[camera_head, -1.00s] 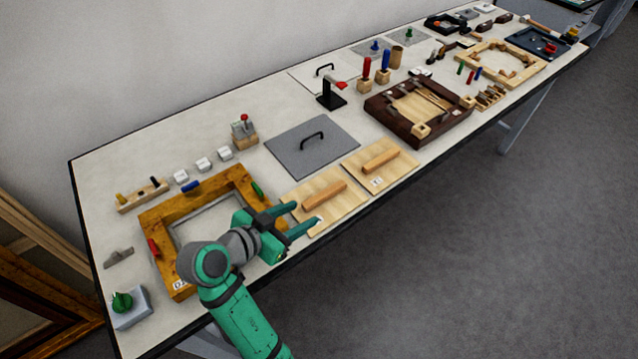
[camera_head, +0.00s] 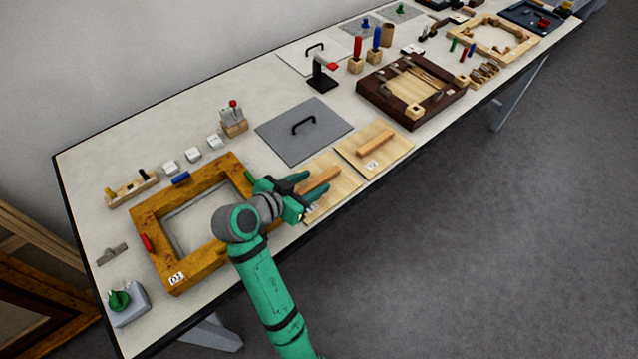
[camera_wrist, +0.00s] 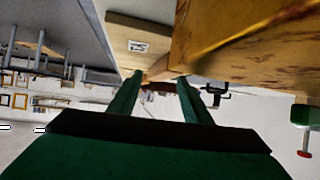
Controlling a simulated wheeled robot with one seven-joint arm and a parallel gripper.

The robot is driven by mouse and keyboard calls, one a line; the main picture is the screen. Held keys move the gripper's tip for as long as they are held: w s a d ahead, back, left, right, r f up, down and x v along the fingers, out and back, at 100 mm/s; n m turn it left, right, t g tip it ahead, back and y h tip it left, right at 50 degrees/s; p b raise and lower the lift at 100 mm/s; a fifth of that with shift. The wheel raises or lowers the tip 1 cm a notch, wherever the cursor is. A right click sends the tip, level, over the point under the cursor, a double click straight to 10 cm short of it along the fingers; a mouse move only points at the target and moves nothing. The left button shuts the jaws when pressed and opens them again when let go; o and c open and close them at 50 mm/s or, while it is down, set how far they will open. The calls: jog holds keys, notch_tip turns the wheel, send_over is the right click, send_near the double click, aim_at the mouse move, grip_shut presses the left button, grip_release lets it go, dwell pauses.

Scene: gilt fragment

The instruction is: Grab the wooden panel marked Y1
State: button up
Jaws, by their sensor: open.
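Two pale wooden panels with bar handles lie side by side near the table's front edge. The left panel (camera_head: 345,185) is partly hidden by my gripper; its handle (camera_head: 322,179) shows beside the fingers. The right panel (camera_head: 398,147) has a white label (camera_head: 372,164) too small to read. My gripper (camera_head: 313,190) is open, with its fingers over the left panel, near the handle's left end. Contact cannot be told. In the wrist view, a labelled panel (camera_wrist: 118,31) shows above the empty fingers (camera_wrist: 160,82); I cannot make out its mark.
The gilt frame (camera_head: 148,222) lies left of the panels, close beside my gripper. A grey plate with a black handle (camera_head: 285,145) lies behind them. A dark tray-like frame (camera_head: 375,90) stands to the right. Open floor lies in front of the table.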

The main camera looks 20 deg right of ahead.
jog(key=shift+x, duration=0.85)
grip_shut()
jog(key=shift+r, duration=0.2)
